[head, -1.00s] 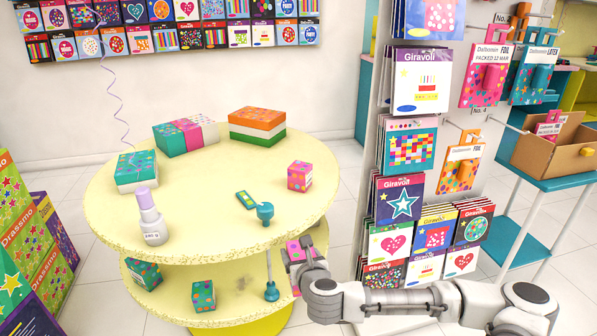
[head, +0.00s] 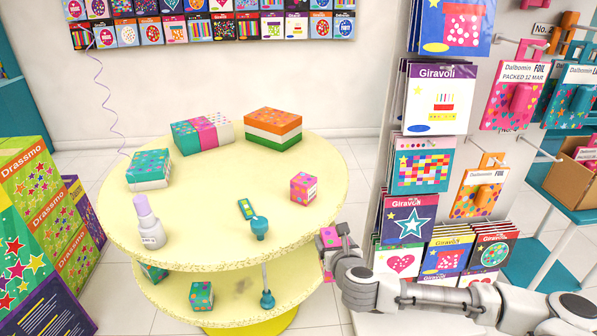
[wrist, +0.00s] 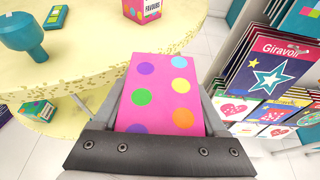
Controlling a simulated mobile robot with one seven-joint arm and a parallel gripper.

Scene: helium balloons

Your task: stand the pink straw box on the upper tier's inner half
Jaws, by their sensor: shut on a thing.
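A pink box with coloured dots (wrist: 160,95) is held between the fingers of my gripper (head: 333,243). The same pink box shows small in the head view (head: 329,238), just off the right front edge of the round table. My gripper is shut on it. The upper tier (head: 190,235) is a pale yellow round top, and the lower tier (head: 225,302) shows beneath it. Another pink box (head: 303,187) stands on the upper tier near its right side; its face in the wrist view (wrist: 142,10) reads "FAVOURS".
A teal tool (head: 259,227), a flat teal item (head: 247,207), a white bottle (head: 148,225) and gift boxes (head: 202,135) stand on the upper tier. Its middle is clear. A card rack (head: 420,180) rises close right of my gripper. Teal boxes (head: 201,296) sit on the lower tier.

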